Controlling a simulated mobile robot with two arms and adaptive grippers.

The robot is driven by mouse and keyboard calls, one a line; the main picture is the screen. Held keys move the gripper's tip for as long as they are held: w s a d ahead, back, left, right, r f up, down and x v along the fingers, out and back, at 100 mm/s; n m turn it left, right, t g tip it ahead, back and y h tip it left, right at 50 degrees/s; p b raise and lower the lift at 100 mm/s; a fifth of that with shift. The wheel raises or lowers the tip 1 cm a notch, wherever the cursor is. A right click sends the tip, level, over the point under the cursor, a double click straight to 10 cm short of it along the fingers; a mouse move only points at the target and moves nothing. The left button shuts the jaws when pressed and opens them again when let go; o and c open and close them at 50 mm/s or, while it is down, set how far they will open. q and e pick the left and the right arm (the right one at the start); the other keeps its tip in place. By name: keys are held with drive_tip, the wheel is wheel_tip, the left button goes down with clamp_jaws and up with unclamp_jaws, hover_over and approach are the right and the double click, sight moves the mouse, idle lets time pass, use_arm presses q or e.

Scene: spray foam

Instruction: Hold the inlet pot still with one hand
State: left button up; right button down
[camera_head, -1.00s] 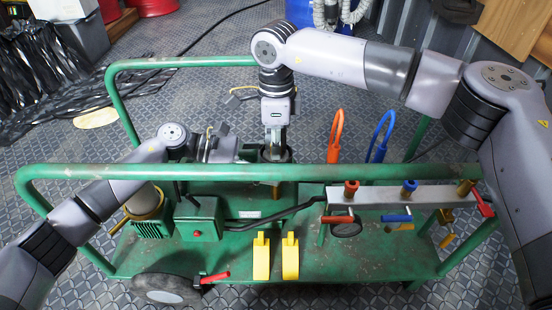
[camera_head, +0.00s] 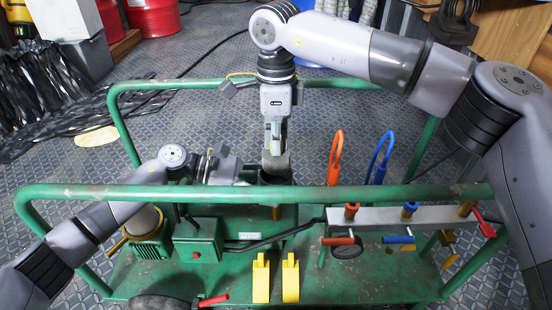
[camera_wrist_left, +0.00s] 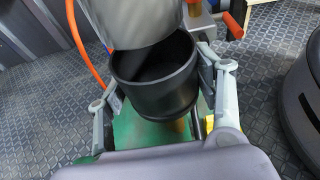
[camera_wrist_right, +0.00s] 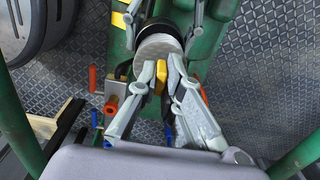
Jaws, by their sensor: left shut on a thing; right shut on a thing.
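The inlet pot (camera_wrist_left: 155,90) is a black, open-topped round cup in the left wrist view. My left gripper (camera_wrist_left: 160,82) is shut around it, one finger on each side. A grey cylinder (camera_wrist_left: 135,20) stands tilted above the pot's mouth, its lower end at or just inside the rim; I cannot tell how deep. In the head view the grey cylinder (camera_head: 275,163) hangs below my right gripper (camera_head: 277,135). In the right wrist view my right gripper (camera_wrist_right: 162,76) is shut on the cylinder's yellow grip (camera_wrist_right: 160,80). The left fingers are mostly hidden in the head view.
A green cart frame (camera_head: 330,192) runs around the work area. An orange hose (camera_head: 336,155) and a blue hose (camera_head: 380,157) rise right of the pot. A grey manifold (camera_head: 380,218) with red and blue valves is at the right. Two yellow levers (camera_head: 290,278) stand in front.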

drive_tip(key=shift+r, duration=1.6)
use_arm(q)
drive_tip(key=o, duration=0.9)
drive_tip(key=shift+o, duration=0.2)
